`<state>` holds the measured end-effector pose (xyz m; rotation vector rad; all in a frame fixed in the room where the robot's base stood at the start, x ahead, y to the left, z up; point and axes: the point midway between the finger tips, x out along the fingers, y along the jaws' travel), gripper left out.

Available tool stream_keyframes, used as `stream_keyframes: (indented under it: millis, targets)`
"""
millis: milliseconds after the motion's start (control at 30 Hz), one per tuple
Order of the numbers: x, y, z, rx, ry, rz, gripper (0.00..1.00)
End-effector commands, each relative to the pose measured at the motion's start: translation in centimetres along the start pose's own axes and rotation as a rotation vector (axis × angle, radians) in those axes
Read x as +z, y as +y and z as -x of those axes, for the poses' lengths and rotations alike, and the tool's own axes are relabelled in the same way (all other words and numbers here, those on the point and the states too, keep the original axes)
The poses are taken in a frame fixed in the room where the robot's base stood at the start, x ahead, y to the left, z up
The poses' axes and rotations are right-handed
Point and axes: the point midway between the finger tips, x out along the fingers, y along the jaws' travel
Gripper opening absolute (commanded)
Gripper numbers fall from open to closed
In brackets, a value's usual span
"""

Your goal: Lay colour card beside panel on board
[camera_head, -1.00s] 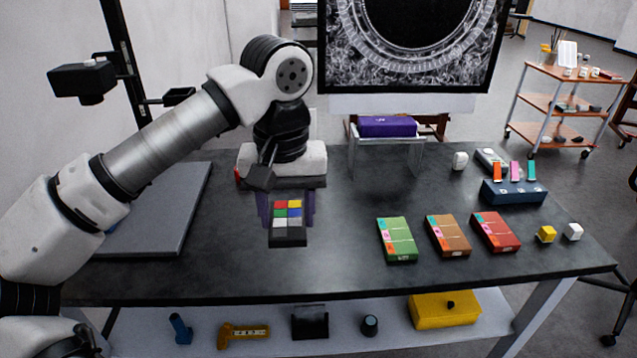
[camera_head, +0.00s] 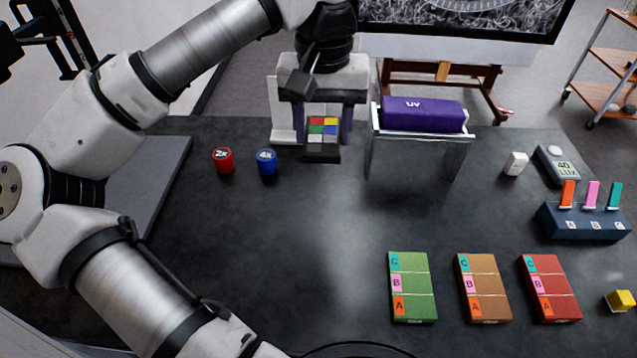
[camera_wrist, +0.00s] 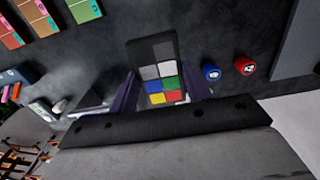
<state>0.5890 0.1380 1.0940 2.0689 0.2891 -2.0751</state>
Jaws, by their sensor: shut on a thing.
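The colour card (camera_head: 322,154) is black with coloured and grey patches. It sits between the purple fingers of my gripper (camera_head: 327,130), which is shut on it near the back of the table. In the wrist view the card (camera_wrist: 152,50) points away from my gripper (camera_wrist: 160,92), grey patches outermost. Whether it touches the tabletop is unclear. A flat grey slab (camera_head: 165,185), likely the board, lies at the left, apart from the card and largely covered by my arm. I cannot make out a panel on its visible part.
Red (camera_head: 223,161) and blue (camera_head: 266,162) round pieces stand between slab and card. A clear stand (camera_head: 418,145) with a purple UV box (camera_head: 422,114) is right of my gripper. Green, brown and red boxes (camera_head: 412,287) lie front right. The middle of the dark table (camera_head: 300,240) is clear.

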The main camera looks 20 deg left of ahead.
Motion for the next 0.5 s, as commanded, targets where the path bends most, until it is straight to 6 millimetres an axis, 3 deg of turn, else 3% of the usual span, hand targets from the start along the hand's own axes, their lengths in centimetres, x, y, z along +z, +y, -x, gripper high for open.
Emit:
stream_keyframes:
  millis: [167,500]
  targets:
    - [0.0,-0.1,-0.9,0.0,-0.002,0.001,0.26]
    - [0.1,0.0,-9.4,0.003,-0.003,-0.001,0.26]
